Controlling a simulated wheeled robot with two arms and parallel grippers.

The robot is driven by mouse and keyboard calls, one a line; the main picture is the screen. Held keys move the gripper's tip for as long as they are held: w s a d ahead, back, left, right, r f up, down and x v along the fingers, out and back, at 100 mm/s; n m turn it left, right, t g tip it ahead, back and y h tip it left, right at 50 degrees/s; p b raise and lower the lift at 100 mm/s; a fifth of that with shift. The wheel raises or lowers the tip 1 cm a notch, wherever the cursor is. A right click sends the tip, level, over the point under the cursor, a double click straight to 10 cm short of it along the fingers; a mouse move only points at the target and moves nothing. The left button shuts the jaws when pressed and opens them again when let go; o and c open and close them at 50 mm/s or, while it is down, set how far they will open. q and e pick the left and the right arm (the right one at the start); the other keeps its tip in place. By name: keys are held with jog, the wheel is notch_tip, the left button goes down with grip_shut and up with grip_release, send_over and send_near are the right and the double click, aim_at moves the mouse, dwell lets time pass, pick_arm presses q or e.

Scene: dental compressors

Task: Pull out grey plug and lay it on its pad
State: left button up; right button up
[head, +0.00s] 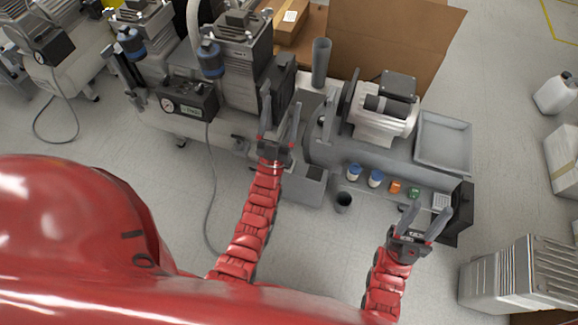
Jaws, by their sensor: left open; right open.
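I cannot pick out the grey plug for certain in the head view; it may be hidden behind my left gripper or too small to tell. My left gripper (281,110) is open, its fingers pointing away from me beside the dark unit at the right end of the compressor (238,80). No object shows clearly between its fingers. My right gripper (427,214) is open and empty, in front of the bench's right end.
A grey bench carries a motor pump (382,112), an empty grey tray (443,145) and a grey upright cylinder (320,62). Several small coloured caps, including an orange one (395,187), line its front. A dark cup (343,202) and a black panel (461,212) stand nearby. A cable hangs left.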

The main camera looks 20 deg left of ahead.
pick_arm(q)
jog(key=w+a+f+g+b, duration=0.1)
jog(key=w+f+g+b, duration=0.1)
jog(key=w+f+g, duration=1.6)
notch_tip(320, 180, down, 13)
jog(key=g, duration=0.3)
jog(key=s+g, duration=0.2)
jog(key=s+r+g, duration=0.1)
jog(key=s+g, duration=0.1)
jog(key=s, duration=0.1)
jog(key=s+a+g, duration=0.1)
jog(key=s+g, duration=0.1)
jog(key=s, duration=0.1)
jog(key=shift+s+r, duration=0.25)
jog(key=shift+r, duration=0.15)
jog(key=shift+s, duration=0.1)
